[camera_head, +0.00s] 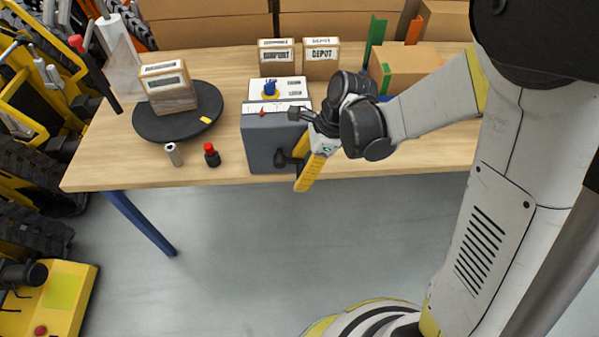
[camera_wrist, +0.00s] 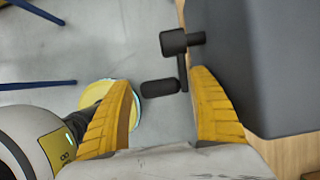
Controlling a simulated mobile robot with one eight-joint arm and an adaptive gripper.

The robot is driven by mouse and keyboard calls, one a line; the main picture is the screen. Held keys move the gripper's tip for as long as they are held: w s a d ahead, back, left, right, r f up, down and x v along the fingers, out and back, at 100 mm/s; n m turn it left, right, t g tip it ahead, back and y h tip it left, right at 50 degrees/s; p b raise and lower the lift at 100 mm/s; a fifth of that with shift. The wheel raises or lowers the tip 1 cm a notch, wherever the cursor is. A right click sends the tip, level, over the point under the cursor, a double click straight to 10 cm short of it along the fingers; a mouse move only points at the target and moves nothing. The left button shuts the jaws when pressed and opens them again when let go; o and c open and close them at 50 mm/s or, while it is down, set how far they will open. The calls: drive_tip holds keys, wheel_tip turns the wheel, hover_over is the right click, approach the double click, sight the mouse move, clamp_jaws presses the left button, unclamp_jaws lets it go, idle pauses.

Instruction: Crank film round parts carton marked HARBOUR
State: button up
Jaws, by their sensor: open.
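A brown carton (camera_head: 172,97) with white label strips stands upright on a dark round turntable (camera_head: 146,126); its printing is too small to read. A roll of clear film (camera_head: 118,48) stands upright behind it, with a sheet of film hanging toward the carton. A grey crank box (camera_head: 263,138) is at the table's front edge, with a black crank (camera_head: 281,158) on its front. My gripper (camera_head: 303,160) is open beside the crank. In the wrist view, the crank's handle (camera_wrist: 160,88) lies between the spread yellow fingers, nearer the right one, and is not gripped.
Two labelled cartons, one marked DEPOT (camera_head: 321,60), stand behind the box. Floor before the table is clear.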

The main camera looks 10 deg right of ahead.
drive_tip(key=shift+f, duration=0.15)
drive_tip(key=shift+c, duration=0.6)
drive_tip(key=c, duration=0.9)
drive_tip(key=shift+o, duration=0.2)
drive_tip(key=shift+a+r+h+p, duration=0.15)
drive_tip(key=shift+r+h+p, duration=0.35)
drive_tip(key=shift+h+p, duration=0.35)
drive_tip(key=h, duration=0.1)
drive_tip(key=r+h, duration=0.1)
drive_tip(key=h, duration=0.1)
drive_tip(key=shift+p, duration=0.3)
drive_tip(key=o, duration=1)
drive_tip(key=shift+s+r, duration=0.1)
drive_tip(key=shift+s, duration=0.15)
drive_tip(key=shift+w, duration=0.15)
